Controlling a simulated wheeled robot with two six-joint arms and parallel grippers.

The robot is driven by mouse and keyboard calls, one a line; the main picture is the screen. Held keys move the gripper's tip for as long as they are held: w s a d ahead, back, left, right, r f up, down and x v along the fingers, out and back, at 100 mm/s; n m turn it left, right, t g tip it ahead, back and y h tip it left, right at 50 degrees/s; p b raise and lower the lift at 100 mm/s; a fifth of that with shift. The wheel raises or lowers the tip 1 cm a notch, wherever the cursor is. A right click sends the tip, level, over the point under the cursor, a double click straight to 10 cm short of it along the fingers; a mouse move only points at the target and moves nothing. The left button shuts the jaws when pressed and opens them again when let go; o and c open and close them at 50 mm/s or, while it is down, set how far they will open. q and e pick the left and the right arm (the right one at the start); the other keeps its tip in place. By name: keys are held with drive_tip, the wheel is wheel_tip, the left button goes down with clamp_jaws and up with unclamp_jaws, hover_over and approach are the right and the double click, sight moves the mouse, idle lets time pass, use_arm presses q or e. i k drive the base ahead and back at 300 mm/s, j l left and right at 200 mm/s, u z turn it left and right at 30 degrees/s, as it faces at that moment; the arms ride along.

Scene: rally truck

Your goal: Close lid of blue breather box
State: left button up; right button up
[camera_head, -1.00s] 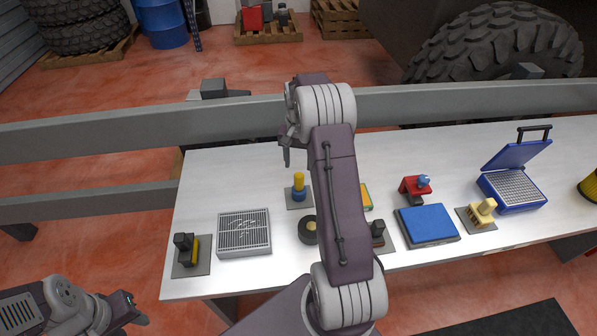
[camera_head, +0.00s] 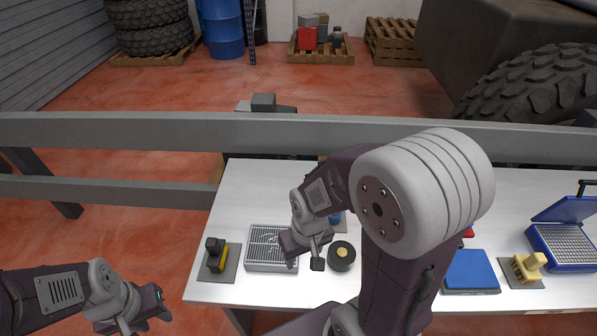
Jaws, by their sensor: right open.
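The blue breather box (camera_head: 568,250) stands at the right end of the white table. Its blue lid (camera_head: 566,209) is raised and tilted back, with a dark handle (camera_head: 588,186) at the top, partly cut off by the picture's edge. A pale perforated insert shows inside the box. My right gripper (camera_head: 317,256) is open over the table's left half, between a grey grille box and a round dark puck, far left of the blue box. My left gripper (camera_head: 148,318) is beyond the table's left edge at the lower left; its finger gap is unclear.
The grey grille box (camera_head: 268,262), round puck (camera_head: 341,256), black-and-yellow fixture (camera_head: 216,256), flat blue-topped box (camera_head: 470,270) and cream fixture (camera_head: 527,266) stand on the white table (camera_head: 240,185). A grey rail (camera_head: 150,132) crosses behind. My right arm hides the table's middle.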

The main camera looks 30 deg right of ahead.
sight(577, 208)
drive_tip(key=z, duration=2.95)
